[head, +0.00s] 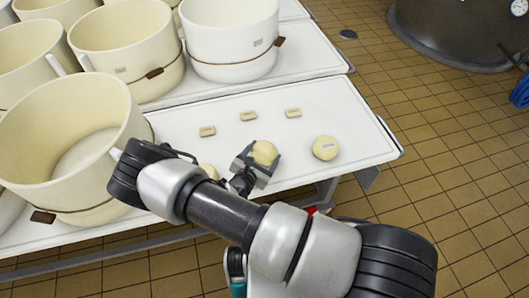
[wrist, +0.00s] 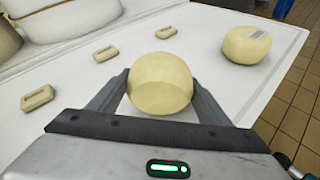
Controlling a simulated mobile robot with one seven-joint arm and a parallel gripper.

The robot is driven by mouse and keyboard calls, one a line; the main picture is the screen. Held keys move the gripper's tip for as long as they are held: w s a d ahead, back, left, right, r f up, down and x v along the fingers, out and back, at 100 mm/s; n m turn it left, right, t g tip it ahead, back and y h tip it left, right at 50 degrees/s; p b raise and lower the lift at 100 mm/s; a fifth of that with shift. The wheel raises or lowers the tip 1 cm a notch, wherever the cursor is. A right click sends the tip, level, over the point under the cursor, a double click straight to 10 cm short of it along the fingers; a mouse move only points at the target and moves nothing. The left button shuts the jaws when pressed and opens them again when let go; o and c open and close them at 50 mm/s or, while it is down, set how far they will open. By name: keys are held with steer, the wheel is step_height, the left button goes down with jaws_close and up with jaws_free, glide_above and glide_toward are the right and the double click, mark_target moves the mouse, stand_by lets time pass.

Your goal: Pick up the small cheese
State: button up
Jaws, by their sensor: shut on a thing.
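My gripper (head: 256,164) is shut on a small round pale-yellow cheese (head: 264,152), over the front part of the white table. In the wrist view the cheese (wrist: 160,84) sits between the two fingers of my gripper (wrist: 160,92), one on each side. I cannot tell whether the cheese touches the table. Another round cheese with a grey label (head: 325,148) lies to the right on the table; it also shows in the wrist view (wrist: 247,45). A third pale cheese (head: 208,171) is partly hidden behind my arm.
Small pale label blocks (head: 248,116) stand in a row behind the cheeses on the white table (head: 352,112). Large cream buckets (head: 68,140) crowd the left and back. Tiled floor lies right of the table.

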step_height(320, 180, up, 10)
steer(key=p, duration=0.2)
steer(key=shift+p, duration=0.3)
steer(key=shift+r, duration=0.15)
stand_by(0.3)
steer(key=d+r+m+g+h+p, duration=0.1)
steer(key=d+r+p, duration=0.3)
steer(key=r, duration=0.8)
steer(key=s+d+r+m+g+h+p, duration=0.1)
steer(key=d+r+m+h+p, duration=0.2)
steer(key=r, duration=0.9)
steer(key=s+d+r+m+g+h+p, duration=0.1)
steer(key=d+r+g+p, duration=0.1)
steer(key=d+r+p, duration=0.5)
step_height(320, 180, up, 5)
steer(key=shift+r+m+h+p, duration=0.1)
steer(key=shift+m+h+p, duration=0.3)
steer(key=shift+p, duration=0.45)
steer(key=shift+d, duration=0.1)
steer(key=shift+w, duration=0.1)
